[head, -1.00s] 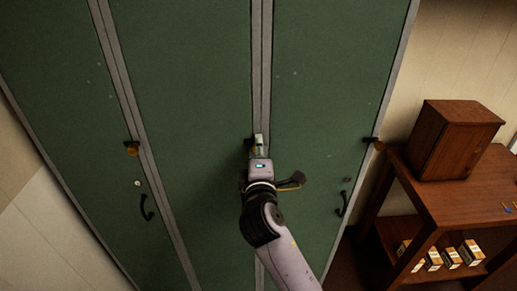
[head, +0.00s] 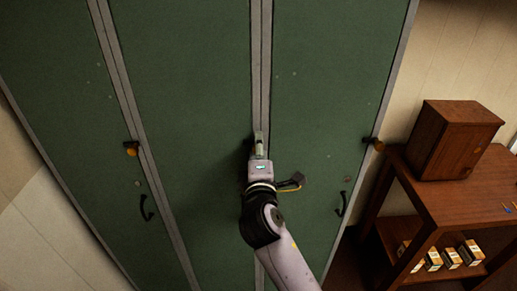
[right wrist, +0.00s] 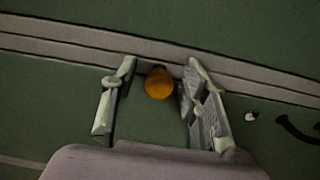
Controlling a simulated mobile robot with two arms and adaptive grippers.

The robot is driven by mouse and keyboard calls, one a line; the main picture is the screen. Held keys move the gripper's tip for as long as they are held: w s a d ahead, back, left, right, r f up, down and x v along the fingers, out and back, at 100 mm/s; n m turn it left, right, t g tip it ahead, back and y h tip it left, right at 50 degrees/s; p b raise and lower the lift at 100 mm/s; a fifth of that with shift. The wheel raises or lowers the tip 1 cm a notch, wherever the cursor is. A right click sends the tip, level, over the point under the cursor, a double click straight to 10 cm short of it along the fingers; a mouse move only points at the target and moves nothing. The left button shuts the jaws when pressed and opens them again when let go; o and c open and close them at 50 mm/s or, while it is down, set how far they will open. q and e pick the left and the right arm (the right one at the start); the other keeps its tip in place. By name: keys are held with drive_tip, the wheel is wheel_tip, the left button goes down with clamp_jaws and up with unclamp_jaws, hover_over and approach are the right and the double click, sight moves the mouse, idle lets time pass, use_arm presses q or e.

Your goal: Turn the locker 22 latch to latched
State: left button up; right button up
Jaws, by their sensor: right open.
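The middle green locker door (head: 195,110) has its latch mostly hidden behind my right gripper (head: 259,146) in the head view. In the right wrist view, the latch's round orange knob (right wrist: 158,83) sits between the two spread fingers of my right gripper (right wrist: 155,100), close to the grey frame strip (right wrist: 150,47). A gap shows between the knob and the left finger. The right finger is nearer the knob, and I cannot tell whether it touches. No locker number is readable. My left gripper is not in view.
Similar orange-knobbed latches show on the left door (head: 131,149) and right door (head: 376,144). Black handles sit below them, on the left (head: 147,208) and right (head: 341,204). A wooden table (head: 450,200) with a wooden box (head: 455,140) stands at the right.

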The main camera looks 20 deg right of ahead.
drive_tip(key=v, duration=1.2)
drive_tip(key=w+a+f+g+y, duration=0.1)
drive_tip(key=a+f+g+y, duration=0.1)
drive_tip(key=f, duration=0.8)
drive_tip(key=w+a+f+g+y, duration=0.1)
drive_tip(key=a+f+y, duration=0.1)
drive_tip(key=f, duration=0.8)
drive_tip(key=s+f+m+g+y+b, duration=0.1)
drive_tip(key=s+f+g, duration=0.25)
drive_tip(key=f, duration=0.95)
drive_tip(key=s+f+m+g, duration=0.15)
drive_tip(key=s+f, duration=0.25)
drive_tip(key=f, duration=0.8)
drive_tip(key=s+d+f+m+g+b, duration=0.1)
drive_tip(key=s+d+f+m+g, duration=0.15)
drive_tip(key=s+f, duration=0.65)
drive_tip(key=s+d+f+m+g, duration=0.2)
drive_tip(key=s+d+f+g, duration=0.15)
drive_tip(key=s+f, duration=0.5)
drive_tip(key=s+d+f+m+g, duration=0.1)
drive_tip(key=s+d+f+m, duration=0.1)
drive_tip(key=s, duration=0.6)
drive_tip(key=s+d+f+m+g, duration=0.1)
drive_tip(key=s+d+f+m, duration=0.2)
drive_tip(key=s, duration=0.6)
wheel_tip(320, 180, down, 2)
drive_tip(key=shift+d+f+b, duration=0.25)
drive_tip(key=shift+d+b, duration=0.05)
drive_tip(key=shift+d, duration=0.8)
